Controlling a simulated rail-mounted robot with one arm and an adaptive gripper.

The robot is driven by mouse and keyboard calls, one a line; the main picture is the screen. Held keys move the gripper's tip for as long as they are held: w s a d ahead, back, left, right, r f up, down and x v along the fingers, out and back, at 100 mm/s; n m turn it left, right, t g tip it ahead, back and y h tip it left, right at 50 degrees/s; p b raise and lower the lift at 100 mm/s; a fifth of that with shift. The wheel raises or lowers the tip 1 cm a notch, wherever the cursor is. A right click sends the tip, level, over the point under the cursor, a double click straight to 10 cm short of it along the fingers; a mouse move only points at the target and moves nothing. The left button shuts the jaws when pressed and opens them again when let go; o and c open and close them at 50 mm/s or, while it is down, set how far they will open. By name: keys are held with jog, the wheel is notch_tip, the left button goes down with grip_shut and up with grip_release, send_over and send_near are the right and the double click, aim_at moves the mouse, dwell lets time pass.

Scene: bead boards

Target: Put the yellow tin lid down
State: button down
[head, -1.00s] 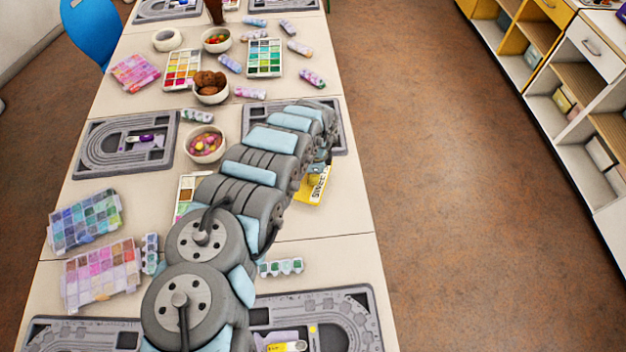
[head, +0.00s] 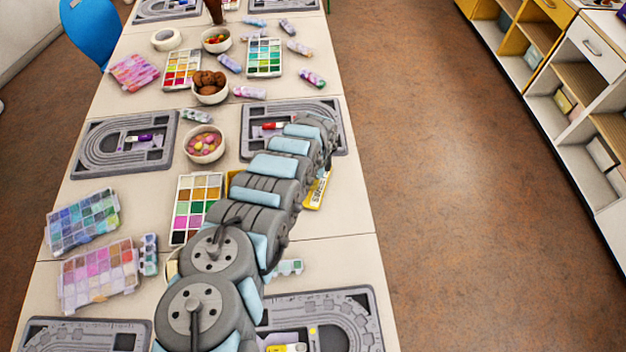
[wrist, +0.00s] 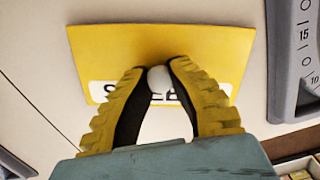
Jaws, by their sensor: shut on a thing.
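The yellow tin lid (wrist: 160,45) is a flat rectangle with a white label of dark letters, partly hidden by my fingers. It fills the upper middle of the wrist view. My gripper (wrist: 160,82) is shut on the lid's small white round knob. In the head view the lid (head: 318,190) shows only in part, to the right of my arm, near the table's right edge. My arm hides the gripper there. The pictures do not clearly show whether the lid touches the table.
A grey bead board (head: 252,142) lies just beyond my arm; its edge shows at right in the wrist view (wrist: 291,60). A yellow edge (head: 233,180) of something peeks out left of my arm, beside a paint palette (head: 190,205). A bowl of sweets (head: 204,145) stands farther left.

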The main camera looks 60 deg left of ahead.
jog(key=c, duration=1.1)
grip_release()
jog(key=shift+r+p, duration=0.6)
jog(key=shift+r, duration=1.2)
notch_tip(320, 180, up, 9)
jog(key=shift+w+d+f+p, duration=0.2)
jog(key=shift+w+p, duration=0.2)
